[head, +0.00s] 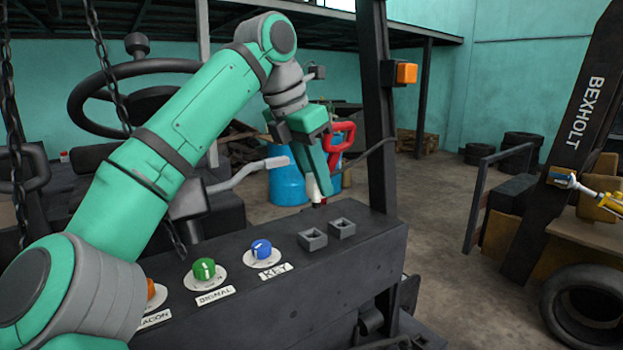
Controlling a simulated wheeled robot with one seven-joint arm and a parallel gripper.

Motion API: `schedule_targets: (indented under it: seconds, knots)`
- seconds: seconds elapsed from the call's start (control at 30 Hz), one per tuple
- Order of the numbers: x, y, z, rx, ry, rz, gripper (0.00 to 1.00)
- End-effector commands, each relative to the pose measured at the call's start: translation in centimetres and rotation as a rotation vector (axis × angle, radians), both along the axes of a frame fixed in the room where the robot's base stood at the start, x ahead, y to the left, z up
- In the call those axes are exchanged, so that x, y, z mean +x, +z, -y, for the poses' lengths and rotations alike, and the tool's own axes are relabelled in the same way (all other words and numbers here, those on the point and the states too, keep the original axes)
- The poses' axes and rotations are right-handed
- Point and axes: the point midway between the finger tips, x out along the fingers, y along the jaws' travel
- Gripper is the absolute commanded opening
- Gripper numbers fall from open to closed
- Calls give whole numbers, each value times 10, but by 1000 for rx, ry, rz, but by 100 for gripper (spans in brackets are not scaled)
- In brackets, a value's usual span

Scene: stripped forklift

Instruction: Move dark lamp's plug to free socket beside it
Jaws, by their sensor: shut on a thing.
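My gripper (320,190) is shut on a small dark plug (320,202), mostly hidden by the fingers, and holds it above the back edge of the dark console. A thin dark cable (374,151) runs from near the fingers rightward past the post. Two square grey sockets, a left one (312,239) and a right one (342,228), stand side by side on the console top, below the gripper. Both look empty, and the plug is apart from them. An orange lamp (406,73) is fixed to the dark post; I cannot tell whether it is lit.
The console (262,308) carries a blue knob (261,249), a green knob (204,269) and an orange knob, left of the sockets. A grey lever (250,171) is left of my gripper. The upright post (378,110) stands close at right.

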Motion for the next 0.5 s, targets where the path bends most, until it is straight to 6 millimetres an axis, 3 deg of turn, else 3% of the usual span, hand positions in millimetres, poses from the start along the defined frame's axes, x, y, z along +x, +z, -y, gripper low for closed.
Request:
schedule_targets:
  seconds: [0.5]
  knots:
    - [3, -23, -9, 1, 13, -2, 0]
